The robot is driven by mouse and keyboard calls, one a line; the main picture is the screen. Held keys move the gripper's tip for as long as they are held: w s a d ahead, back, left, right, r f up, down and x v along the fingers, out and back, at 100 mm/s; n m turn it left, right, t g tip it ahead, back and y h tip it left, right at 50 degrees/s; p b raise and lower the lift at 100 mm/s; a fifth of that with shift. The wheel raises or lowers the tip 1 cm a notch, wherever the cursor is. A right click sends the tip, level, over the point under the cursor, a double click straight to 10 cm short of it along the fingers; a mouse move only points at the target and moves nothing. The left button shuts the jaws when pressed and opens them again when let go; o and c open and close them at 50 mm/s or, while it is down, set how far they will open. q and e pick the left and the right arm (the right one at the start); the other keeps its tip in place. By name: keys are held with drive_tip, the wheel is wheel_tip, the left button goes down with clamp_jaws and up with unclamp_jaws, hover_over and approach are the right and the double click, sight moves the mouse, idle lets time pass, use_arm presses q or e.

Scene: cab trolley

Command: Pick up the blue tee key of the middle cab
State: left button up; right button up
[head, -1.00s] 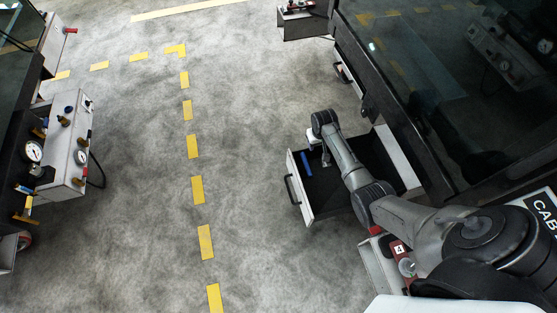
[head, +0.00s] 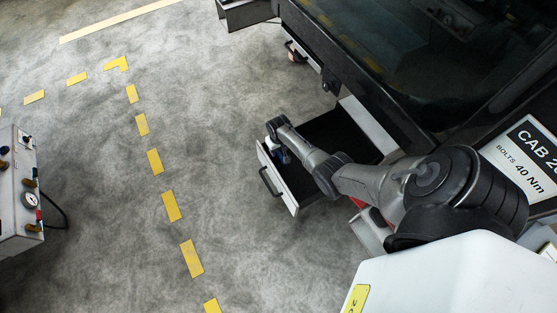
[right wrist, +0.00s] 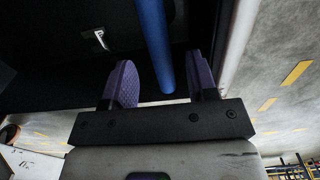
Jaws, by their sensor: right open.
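The blue tee key (right wrist: 153,45) shows in the right wrist view as a blue bar running from the top edge down to between my right gripper's fingers. In the head view my arm hides most or all of it. My right gripper (right wrist: 162,84) is open, with one purple-padded finger on each side of the bar; I cannot tell whether either touches it. In the head view the right gripper (head: 283,156) is low at the front of the open drawer (head: 281,187), partly hidden by its own wrist. My left gripper is not in view.
The drawer's pale front wall (right wrist: 238,45) is close beside the right finger. A small metal fitting (right wrist: 100,39) is on the dark surface at left. The cab's dark glass (head: 420,50) is beyond the drawer. A gauge panel (head: 18,190) stands far left, with clear floor between.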

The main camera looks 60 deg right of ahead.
sight(279, 153)
drive_tip(key=shift+s+f, duration=0.15)
drive_tip(key=shift+f, duration=0.05)
drive_tip(key=f+b, duration=0.4)
drive_tip(key=shift+s+a+f, duration=0.1)
drive_tip(key=shift+a, duration=0.1)
drive_tip(key=shift+f+b, duration=0.45)
drive_tip(key=shift+b, duration=0.1)
drive_tip(key=shift+r, duration=0.1)
drive_tip(key=shift+c, duration=0.2)
drive_tip(key=c, duration=0.6)
clamp_jaws()
